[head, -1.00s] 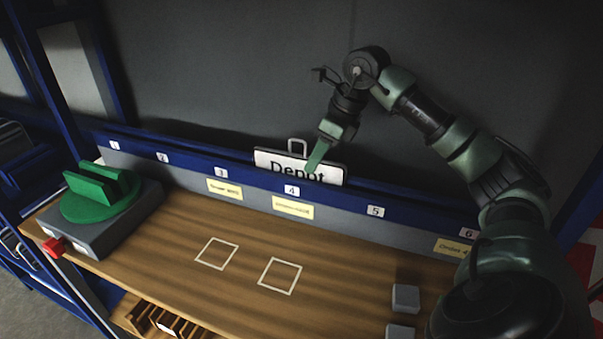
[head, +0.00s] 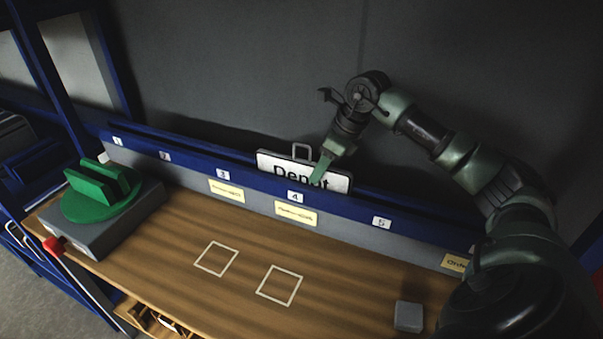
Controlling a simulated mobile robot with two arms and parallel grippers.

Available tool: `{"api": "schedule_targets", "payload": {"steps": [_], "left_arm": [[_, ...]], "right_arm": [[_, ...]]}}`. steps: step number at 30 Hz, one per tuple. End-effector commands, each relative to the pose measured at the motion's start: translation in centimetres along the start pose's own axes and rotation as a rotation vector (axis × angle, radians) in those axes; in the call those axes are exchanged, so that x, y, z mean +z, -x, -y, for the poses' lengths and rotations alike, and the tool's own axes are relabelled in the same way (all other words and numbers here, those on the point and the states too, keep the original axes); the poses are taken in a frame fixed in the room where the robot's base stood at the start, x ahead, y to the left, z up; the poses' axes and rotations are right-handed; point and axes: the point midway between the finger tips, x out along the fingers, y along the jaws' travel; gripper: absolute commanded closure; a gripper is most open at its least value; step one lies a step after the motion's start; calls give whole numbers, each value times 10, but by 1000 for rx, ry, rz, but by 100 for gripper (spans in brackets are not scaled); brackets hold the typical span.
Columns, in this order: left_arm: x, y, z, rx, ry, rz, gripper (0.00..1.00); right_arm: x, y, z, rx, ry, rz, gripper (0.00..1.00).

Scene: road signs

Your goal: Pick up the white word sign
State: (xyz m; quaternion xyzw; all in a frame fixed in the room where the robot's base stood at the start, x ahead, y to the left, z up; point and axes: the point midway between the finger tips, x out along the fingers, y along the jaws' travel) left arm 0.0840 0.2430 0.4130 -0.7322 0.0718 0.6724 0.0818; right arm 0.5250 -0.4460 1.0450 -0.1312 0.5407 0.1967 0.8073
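The white word sign (head: 283,170) reads "Depot" and has a grey loop handle on its top edge. It stands upright in the blue rail behind the bench, above label 4. My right gripper (head: 321,167) reaches down from the upper right, and a green fingertip covers part of the sign's lettering. I cannot tell whether the fingertip touches the sign or whether the fingers are apart. My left gripper is not in view.
A green slotted holder (head: 98,190) sits on a grey box at the left. The wooden bench (head: 185,240) has two white square outlines. A grey block (head: 408,316) lies at the front right.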

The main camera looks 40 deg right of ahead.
Motion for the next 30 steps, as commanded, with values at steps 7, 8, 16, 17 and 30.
{"api": "schedule_targets", "payload": {"steps": [7,8,16,17,30], "left_arm": [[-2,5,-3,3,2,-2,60],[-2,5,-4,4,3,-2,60],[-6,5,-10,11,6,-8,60],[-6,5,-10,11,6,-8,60],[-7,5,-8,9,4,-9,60]], "right_arm": [[1,-17,0,-1,1,2,60],[1,-17,0,-1,1,2,60],[0,-17,0,-1,1,1,100],[0,-17,0,-1,1,1,100],[0,-17,0,-2,0,1,100]]}}
